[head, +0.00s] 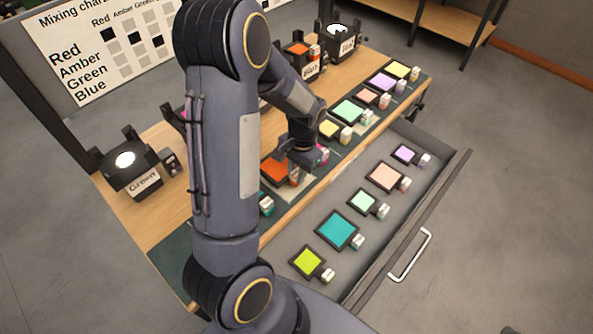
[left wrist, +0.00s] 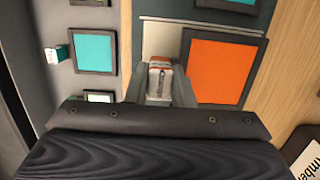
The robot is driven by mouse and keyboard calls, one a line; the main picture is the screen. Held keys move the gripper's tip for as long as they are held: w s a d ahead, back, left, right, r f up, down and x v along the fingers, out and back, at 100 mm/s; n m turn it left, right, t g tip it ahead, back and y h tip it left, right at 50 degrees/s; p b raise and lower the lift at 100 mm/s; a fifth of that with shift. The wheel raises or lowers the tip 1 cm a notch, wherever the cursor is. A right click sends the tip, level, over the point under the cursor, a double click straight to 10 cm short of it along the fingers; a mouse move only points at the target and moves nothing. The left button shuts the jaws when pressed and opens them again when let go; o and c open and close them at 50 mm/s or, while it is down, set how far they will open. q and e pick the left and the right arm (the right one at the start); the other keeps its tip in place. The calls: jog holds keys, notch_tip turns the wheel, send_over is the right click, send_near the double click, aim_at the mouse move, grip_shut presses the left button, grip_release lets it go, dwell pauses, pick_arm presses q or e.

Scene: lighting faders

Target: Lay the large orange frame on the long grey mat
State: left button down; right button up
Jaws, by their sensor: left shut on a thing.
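The large orange frame (head: 274,168) has a dark border and shows beside my left gripper (head: 302,160) in the head view, partly hidden by my arm. In the left wrist view the orange frame (left wrist: 222,68) lies right of the jaws. My left gripper (left wrist: 158,82) is shut on the orange-and-white grip block (left wrist: 159,70) at the frame's side. A pale grey strip (left wrist: 161,42) shows behind and below the block; I cannot tell whether it is the long grey mat, or whether the frame touches what is under it. My right gripper is not in view.
An open drawer (head: 386,217) in front of the table holds several coloured frames. More frames lie along the table's dark front strip. Lamp stands, one labelled Green (head: 130,165), stand at the back, before a mixing chart (head: 105,50). My arm hides part of the tabletop.

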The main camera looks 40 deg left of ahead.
pick_arm(q)
jog(key=shift+f+b, duration=0.55)
jog(key=shift+f, duration=0.25)
jog(key=c, duration=1.2)
grip_release()
jog(key=shift+r, duration=0.1)
jog(key=shift+o, duration=0.2)
jog(key=shift+r, duration=0.1)
jog(key=r, duration=0.5)
jog(key=w+r, duration=0.1)
jog(key=r, duration=0.1)
jog(key=shift+w+r+p, duration=0.1)
jog(key=shift+r+p, duration=0.2)
jog(key=shift+p, duration=0.05)
notch_tip(320, 180, up, 7)
jog(key=p, duration=0.6)
jog(key=shift+d, duration=0.1)
